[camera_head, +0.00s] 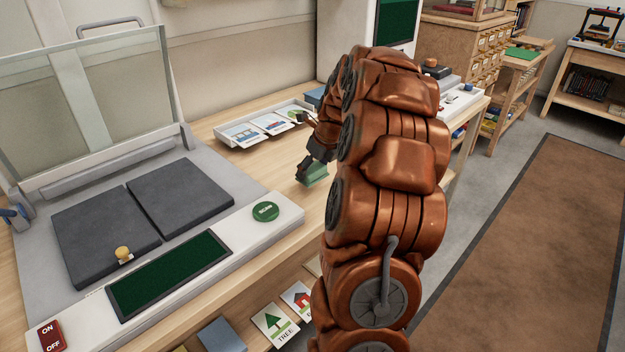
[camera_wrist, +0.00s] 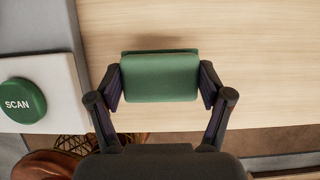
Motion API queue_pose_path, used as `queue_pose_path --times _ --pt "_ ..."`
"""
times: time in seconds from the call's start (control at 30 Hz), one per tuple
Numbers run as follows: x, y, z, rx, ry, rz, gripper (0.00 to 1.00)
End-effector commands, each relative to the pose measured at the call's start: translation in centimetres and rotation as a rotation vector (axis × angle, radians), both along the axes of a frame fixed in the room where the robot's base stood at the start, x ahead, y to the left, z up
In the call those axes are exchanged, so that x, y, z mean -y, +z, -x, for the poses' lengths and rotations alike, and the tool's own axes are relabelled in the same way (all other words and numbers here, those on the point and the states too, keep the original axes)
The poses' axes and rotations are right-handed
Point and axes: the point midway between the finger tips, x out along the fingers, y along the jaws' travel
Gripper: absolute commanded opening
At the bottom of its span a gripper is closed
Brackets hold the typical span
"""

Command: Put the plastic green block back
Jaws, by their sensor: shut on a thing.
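The green block (camera_wrist: 160,77) is between the two fingers of my gripper (camera_wrist: 160,85) in the wrist view. My gripper is shut on its two short sides. In the head view the green block (camera_head: 315,173) shows at the tip of my gripper (camera_head: 308,167), over the wooden table (camera_head: 262,168), to the right of the scanner. A shadow lies beside the block on the wood; I cannot tell how far it is above the table. My arm hides part of the table behind it.
A scanner with an open glass lid (camera_head: 90,90) and a green SCAN button (camera_head: 265,211) stands at left. A white tray with picture cards (camera_head: 243,133) is at the back of the table. Cards (camera_head: 275,322) and a blue block (camera_head: 221,336) lie on a lower shelf.

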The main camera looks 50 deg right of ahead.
Motion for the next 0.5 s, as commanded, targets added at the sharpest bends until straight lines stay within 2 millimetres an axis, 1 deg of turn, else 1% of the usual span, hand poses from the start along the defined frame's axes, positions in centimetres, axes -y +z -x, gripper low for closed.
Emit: queue_pose_path --times 0.2,0.3,0.5 --pt "0.0 -2.8 0.1 -0.003 -0.001 -0.005 0.46" --pt "0.0 -3.8 0.1 -0.002 -0.002 -0.003 0.46" --pt "0.1 -3.8 0.1 0.000 -0.002 -0.001 0.46"
